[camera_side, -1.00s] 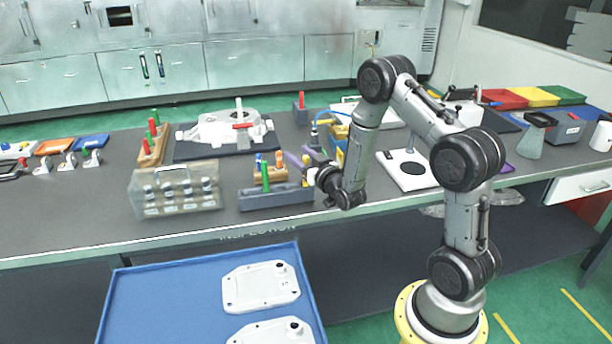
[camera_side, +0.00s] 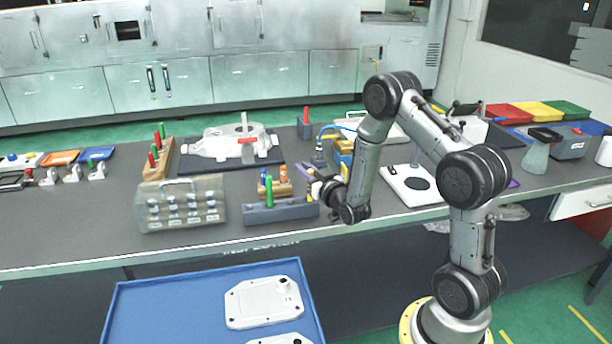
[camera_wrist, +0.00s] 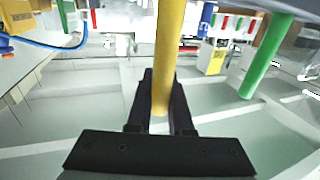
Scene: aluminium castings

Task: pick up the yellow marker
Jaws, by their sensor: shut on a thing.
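The yellow marker (camera_wrist: 169,45) stands between the two fingers of my gripper (camera_wrist: 160,95) in the wrist view, and the fingers are shut on it. In the side view my gripper (camera_side: 316,184) is at the right end of a grey block rack (camera_side: 285,213), just above it. The marker is too small there, and partly hidden by the gripper, to tell whether its lower end is still in the rack. A green marker (camera_side: 269,190) stands upright in the same rack; it also shows right of my gripper in the wrist view (camera_wrist: 266,58).
A yellow item (camera_side: 342,150) with a blue hose stands behind my gripper. The bench's front edge runs close below the rack.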

